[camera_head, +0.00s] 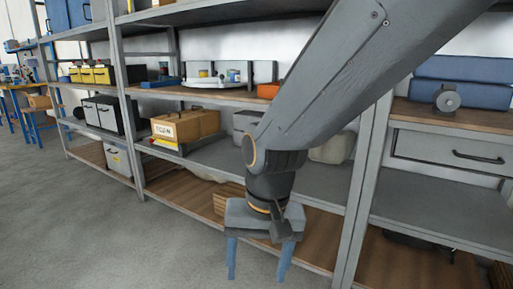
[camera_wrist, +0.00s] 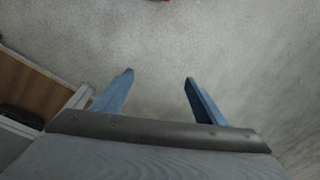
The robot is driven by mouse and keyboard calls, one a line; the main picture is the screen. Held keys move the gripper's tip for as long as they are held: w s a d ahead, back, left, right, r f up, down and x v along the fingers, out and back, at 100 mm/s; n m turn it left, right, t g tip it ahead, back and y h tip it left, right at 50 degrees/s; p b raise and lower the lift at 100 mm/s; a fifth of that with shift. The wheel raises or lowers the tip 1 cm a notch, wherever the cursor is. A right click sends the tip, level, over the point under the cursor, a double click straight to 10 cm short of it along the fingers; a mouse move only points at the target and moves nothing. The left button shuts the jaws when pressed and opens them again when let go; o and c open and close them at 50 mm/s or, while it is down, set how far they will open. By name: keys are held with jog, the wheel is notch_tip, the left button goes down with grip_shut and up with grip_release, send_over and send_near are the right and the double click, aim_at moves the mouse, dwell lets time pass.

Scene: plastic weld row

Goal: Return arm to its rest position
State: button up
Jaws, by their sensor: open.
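My gripper (camera_head: 257,277) hangs at the lower middle of the head view with its two blue fingers pointing down. The fingers are spread apart with nothing between them. In the wrist view my gripper (camera_wrist: 158,74) shows the same open fingers over bare grey floor. My grey arm reaches down from the upper right of the head view, in front of the shelving. The gripper appears in front of the lowest shelf in the picture; its exact distance from the shelf I cannot tell.
Metal shelving (camera_head: 133,118) runs along the wall, holding a cardboard box (camera_head: 176,128), yellow bins (camera_head: 92,75) and blue cases (camera_head: 462,82). In the wrist view a shelf edge (camera_wrist: 38,82) lies at left. The grey floor (camera_head: 90,225) at lower left is clear.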

jog(key=s+a+f+n, duration=0.2)
jog(key=s+f+n, duration=0.1)
jog(key=s+n, duration=0.4)
jog(key=s+d+r+m+p, duration=0.1)
jog(key=d+r+m+p, duration=0.2)
jog(key=d+r+p, duration=0.7)
jog(key=d+r+m+h+p, duration=0.1)
jog(key=d+r+m+p, duration=0.3)
jog(key=d+r+p, duration=0.7)
notch_tip(320, 180, up, 5)
jog(key=p, duration=0.8)
jog(key=shift+s+r+g+p, duration=0.2)
jog(key=shift+s+g+p, duration=0.1)
jog(key=shift+s, duration=0.1)
